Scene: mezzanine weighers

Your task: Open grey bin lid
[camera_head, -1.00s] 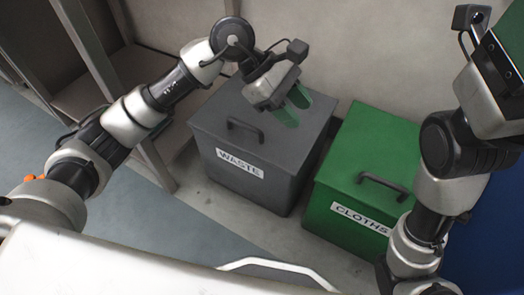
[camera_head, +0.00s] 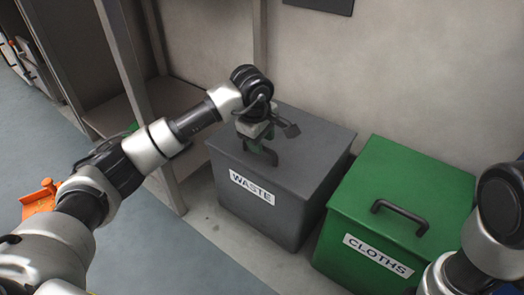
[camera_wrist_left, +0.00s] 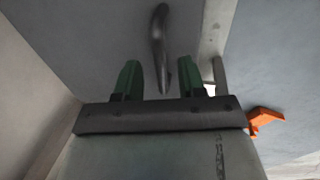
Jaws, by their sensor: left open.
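The grey bin (camera_head: 262,212), labelled WASTE, stands against the wall with its flat lid (camera_head: 315,140) shut. My left gripper (camera_head: 260,150) is open, pointing down at the lid handle near its front edge. In the left wrist view, the dark curved handle (camera_wrist_left: 158,40) shows between the two green fingers of the left gripper (camera_wrist_left: 160,80), lengthwise to them. The fingers do not close on it. I cannot tell whether either finger touches it. In the head view my gripper partly hides the handle. My right gripper is outside the view.
A green bin (camera_head: 395,200) labelled CLOTHS stands close on the right, its lid shut. A shelf frame with an upright post (camera_head: 150,110) stands left of the grey bin. An orange item (camera_head: 40,197) shows at far left. Grey floor (camera_head: 170,255) lies open in front.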

